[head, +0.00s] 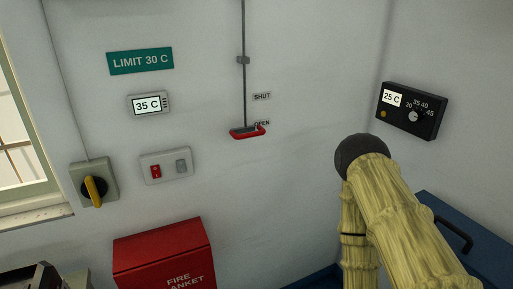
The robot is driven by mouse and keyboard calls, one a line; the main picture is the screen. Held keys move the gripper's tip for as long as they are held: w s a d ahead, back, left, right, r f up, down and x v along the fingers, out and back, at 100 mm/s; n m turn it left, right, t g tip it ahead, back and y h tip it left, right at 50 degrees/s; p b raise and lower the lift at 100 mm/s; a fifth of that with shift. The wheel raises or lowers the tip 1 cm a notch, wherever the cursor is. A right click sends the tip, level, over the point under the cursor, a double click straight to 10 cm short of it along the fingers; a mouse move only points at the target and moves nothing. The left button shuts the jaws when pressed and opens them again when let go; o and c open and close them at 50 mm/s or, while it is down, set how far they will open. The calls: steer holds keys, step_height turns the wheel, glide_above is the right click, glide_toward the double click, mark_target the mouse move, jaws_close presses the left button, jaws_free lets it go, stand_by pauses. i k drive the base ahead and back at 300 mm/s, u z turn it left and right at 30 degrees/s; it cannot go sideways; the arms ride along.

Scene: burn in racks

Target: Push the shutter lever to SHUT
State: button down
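The shutter lever is a red handle (246,132) at the foot of a thin vertical rod (244,95) on the back wall. The handle is level with the OPEN label (262,123), just below and left of it. The SHUT label (262,97) is higher up, to the right of the rod. My arm is at the lower right in a yellowish sleeve with a dark rounded joint, apart from the lever. My gripper is not visible.
Left of the lever are a 35 C display (147,104), a switch plate (167,167) and a yellow rotary switch (94,190). A red fire blanket box (162,258) stands below. A black 25 C dial box (411,110) and blue chest (465,225) are right. Wall around the lever is clear.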

mark_target(235, 133)
steer(key=k, duration=0.5)
steer(key=u, duration=1.3)
steer(key=i, duration=0.95)
steer(key=z, duration=1.75)
